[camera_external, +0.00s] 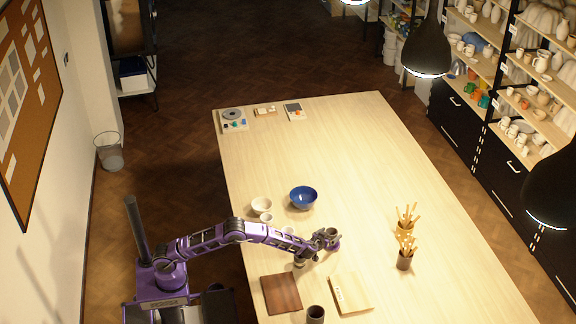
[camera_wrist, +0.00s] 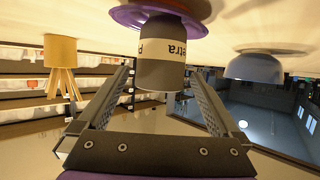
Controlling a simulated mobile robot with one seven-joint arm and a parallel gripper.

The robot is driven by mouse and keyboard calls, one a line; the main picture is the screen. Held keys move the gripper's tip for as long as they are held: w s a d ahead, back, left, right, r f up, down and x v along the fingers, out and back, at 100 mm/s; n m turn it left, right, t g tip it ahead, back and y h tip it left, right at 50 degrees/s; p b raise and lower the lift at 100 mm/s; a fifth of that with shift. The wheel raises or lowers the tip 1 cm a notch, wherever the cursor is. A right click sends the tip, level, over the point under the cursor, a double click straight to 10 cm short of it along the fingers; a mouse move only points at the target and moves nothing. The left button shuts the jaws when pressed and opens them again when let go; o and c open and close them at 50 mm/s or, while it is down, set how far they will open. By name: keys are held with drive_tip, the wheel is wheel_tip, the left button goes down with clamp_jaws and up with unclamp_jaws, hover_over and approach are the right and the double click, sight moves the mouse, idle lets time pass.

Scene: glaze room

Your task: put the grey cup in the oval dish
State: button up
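The grey cup (camera_wrist: 162,62), with a cream lettered label, stands on a purple dish (camera_wrist: 122,17) in the wrist view, which shows the scene upside down. The dish is partly hidden by the cup, and I cannot tell its full outline. In the external view the cup (camera_external: 333,233) and dish (camera_external: 335,247) are small, at the end of my arm. My gripper (camera_wrist: 160,72) has one finger on each side of the cup, with narrow gaps visible; it looks open. In the external view my gripper (camera_external: 320,240) is low over the table, just left of the cup.
A blue bowl (camera_external: 303,197) and a white bowl (camera_external: 261,205) stand behind my arm, with small pale cups nearby. A brown board (camera_external: 281,294), a pale board (camera_external: 351,293) and a dark pot (camera_external: 316,314) are in front. Tool holders (camera_external: 405,261) stand right. The table's far middle is clear.

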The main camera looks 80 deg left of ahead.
drive_tip(key=shift+r, duration=0.1)
drive_tip(key=shift+s+d+r, duration=0.2)
drive_tip(key=shift+d, duration=0.05)
drive_tip(key=v, duration=1.1)
drive_tip(key=shift+s, duration=0.2)
drive_tip(key=shift+r, duration=0.1)
